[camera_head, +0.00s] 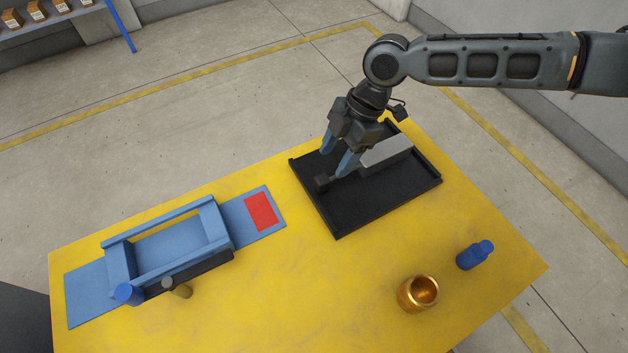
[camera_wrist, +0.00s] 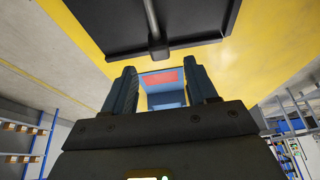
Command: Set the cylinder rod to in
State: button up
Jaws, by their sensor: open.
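The cylinder is a grey block (camera_head: 388,153) fixed on a black fixture tray (camera_head: 370,213). Its rod sticks out to the left and ends in a dark knob (camera_head: 322,183). In the wrist view the grey rod (camera_wrist: 152,15) and its knob (camera_wrist: 158,47) show against the tray (camera_wrist: 115,25). My gripper (camera_head: 336,160) is open, with its blue fingers pointing down close to the rod's knob end. In the wrist view the gripper (camera_wrist: 163,82) has nothing between its fingers, and the knob appears beyond the fingertips. I cannot tell whether a finger touches the rod.
The yellow table (camera_head: 320,290) also bears a blue slide fixture (camera_head: 170,245) with a red patch (camera_head: 260,211) at left. The table's middle front is clear.

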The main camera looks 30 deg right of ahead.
aim_at(324, 178)
jog(key=shift+w+a+f, duration=0.1)
jog(key=shift+a+f, duration=0.1)
jog(key=shift+a, duration=0.1)
jog(key=x, duration=0.7)
jog(key=shift+f+p, duration=0.2)
jog(key=shift+p, duration=0.2)
jog(key=shift+c, duration=0.3)
grip_shut()
jog(key=shift+d, duration=0.1)
